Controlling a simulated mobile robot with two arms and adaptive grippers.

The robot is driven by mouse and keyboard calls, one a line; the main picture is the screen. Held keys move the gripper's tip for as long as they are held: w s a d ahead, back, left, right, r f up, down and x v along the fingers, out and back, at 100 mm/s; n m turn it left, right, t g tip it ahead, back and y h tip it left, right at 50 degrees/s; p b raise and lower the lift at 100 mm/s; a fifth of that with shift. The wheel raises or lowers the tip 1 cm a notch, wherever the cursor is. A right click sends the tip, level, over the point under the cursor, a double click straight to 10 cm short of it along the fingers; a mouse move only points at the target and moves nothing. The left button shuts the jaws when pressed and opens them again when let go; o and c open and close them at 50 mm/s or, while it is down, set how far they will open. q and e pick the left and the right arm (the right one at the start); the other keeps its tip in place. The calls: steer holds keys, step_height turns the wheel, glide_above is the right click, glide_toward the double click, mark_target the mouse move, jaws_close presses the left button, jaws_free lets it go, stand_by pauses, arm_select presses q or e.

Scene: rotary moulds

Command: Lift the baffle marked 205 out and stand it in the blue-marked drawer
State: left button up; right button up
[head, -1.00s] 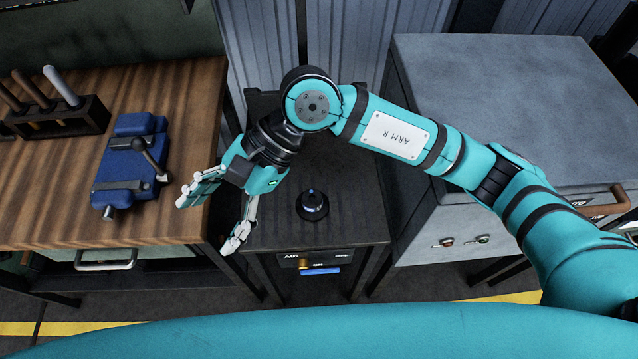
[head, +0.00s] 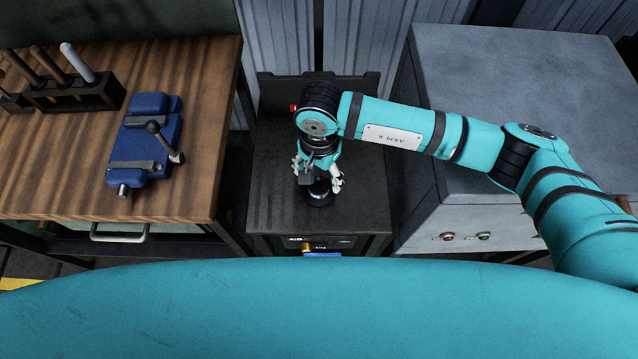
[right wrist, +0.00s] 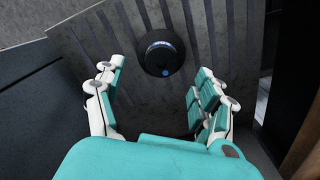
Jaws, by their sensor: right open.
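My right gripper (head: 318,180) is open and empty over the dark stand (head: 270,212) between the workbench and the grey cabinet. A round black piece (head: 319,198) with a blue mark on top sits on that stand, partly hidden by the gripper. In the right wrist view it (right wrist: 162,54) shows beyond the open fingers (right wrist: 160,70), roughly between their tips; I cannot tell whether they touch it. My left gripper is not in view.
The wooden workbench (head: 60,190) at left carries a blue vice (head: 145,150) and a black rack (head: 80,93) of handled tools. A silver handle (head: 120,236) shows under its front. A panel marked AIR (head: 296,240) fronts the stand. The grey cabinet (head: 530,90) stands at right.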

mark_target(318, 185)
steer(key=shift+f, duration=0.5)
step_height(318, 185, down, 4)
steer(key=shift+a+f+p, duration=0.15)
steer(key=shift+f+p, duration=0.05)
steer(key=shift+p, duration=1.05)
steer(key=shift+f, duration=0.35)
steer(key=shift+c, duration=0.4)
steer(key=c, duration=1.4)
steer(key=shift+r, duration=0.1)
jaws_close()
